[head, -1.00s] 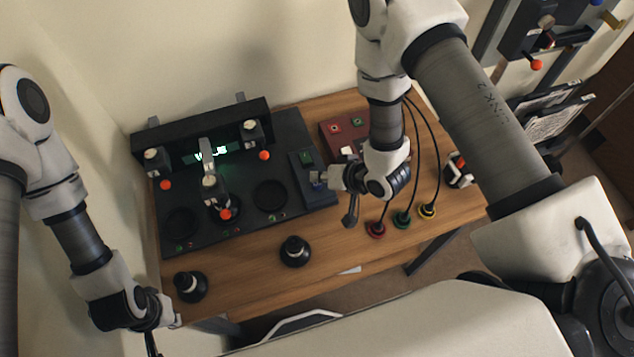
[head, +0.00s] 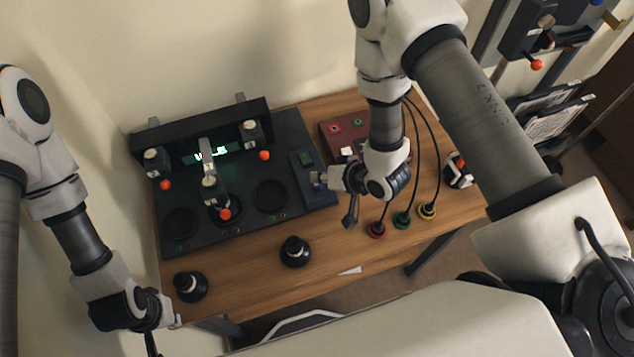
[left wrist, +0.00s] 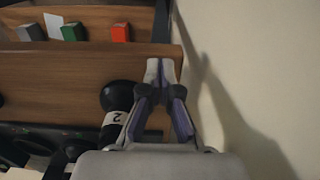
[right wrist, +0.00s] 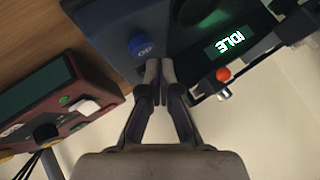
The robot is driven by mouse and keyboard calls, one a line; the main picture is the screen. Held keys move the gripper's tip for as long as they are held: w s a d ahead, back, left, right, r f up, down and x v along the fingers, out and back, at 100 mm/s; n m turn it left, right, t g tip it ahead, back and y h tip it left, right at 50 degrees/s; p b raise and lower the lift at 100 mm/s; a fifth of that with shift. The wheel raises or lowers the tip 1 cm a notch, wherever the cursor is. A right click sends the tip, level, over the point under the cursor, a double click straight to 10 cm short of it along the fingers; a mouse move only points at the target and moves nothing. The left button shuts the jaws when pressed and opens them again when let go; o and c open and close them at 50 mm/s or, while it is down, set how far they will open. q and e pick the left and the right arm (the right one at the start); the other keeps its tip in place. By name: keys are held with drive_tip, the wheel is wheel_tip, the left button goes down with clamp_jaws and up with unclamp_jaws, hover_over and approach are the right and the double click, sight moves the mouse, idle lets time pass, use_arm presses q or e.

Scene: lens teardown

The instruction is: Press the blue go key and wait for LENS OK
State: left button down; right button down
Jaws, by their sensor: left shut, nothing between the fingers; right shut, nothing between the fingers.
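The blue go key (right wrist: 142,46) is a round button on a dark panel in the right wrist view. My right gripper (right wrist: 161,68) is shut and empty, its fingertips close to the key; I cannot tell whether they touch it. In the head view my right gripper (head: 320,178) is over the small control panel (head: 304,160) at the right of the black station, largely covering the key. The lit display (right wrist: 229,43) reads IDLE; it also glows green in the head view (head: 210,153). My left gripper (left wrist: 161,70) is shut and empty by the table's left front.
Two black knob-like pieces (head: 295,251) stand on the wooden table's front part, one near my left gripper. A red box (head: 335,130) is behind my right arm. Clamps with orange knobs (head: 225,214) stand on the station.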

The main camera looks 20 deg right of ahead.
sight(320, 185)
use_arm(q)
drive_tip(key=shift+f, duration=0.25)
use_arm(e)
drive_tip(key=shift+f, duration=0.35)
use_arm(q)
drive_tip(key=shift+f+b, duration=0.25)
drive_tip(key=shift+b, duration=0.15)
use_arm(e)
drive_tip(key=shift+f, duration=0.4)
use_arm(q)
drive_tip(key=shift+r, duration=0.1)
use_arm(e)
drive_tip(key=shift+r, duration=0.15)
use_arm(q)
drive_tip(key=shift+r+p, duration=0.65)
drive_tip(key=shift+p, duration=0.1)
use_arm(e)
drive_tip(key=shift+r, duration=0.75)
